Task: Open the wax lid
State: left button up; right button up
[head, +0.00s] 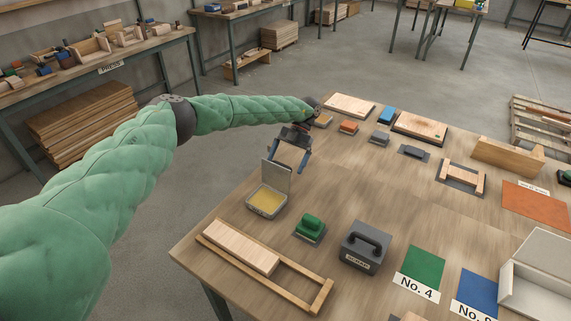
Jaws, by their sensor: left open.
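The wax tin (252,206) sits on the near left part of the wooden table, with yellow wax (266,201) showing inside. Its grey lid (275,178) stands up, roughly upright, at the tin's back edge. My left gripper (290,164) is open and empty, just behind and above the lid's top edge, its fingers pointing down. One fingertip is close to the lid; I cannot tell whether they touch. My right gripper is not in view.
A wooden frame with a board (240,246) lies in front. Several blocks and boards sit along the far side. The table is bare right of my gripper.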

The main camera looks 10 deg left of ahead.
pick_arm(q)
jog(key=b+v, duration=0.2)
jog(key=v, duration=0.4)
jog(key=shift+w, duration=0.3)
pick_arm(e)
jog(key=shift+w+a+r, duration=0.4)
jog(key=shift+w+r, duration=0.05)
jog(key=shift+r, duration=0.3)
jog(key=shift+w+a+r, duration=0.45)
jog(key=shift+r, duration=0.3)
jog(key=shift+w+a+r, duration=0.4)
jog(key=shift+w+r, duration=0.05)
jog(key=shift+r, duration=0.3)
pick_arm(q)
jog(key=shift+w+r, duration=0.1)
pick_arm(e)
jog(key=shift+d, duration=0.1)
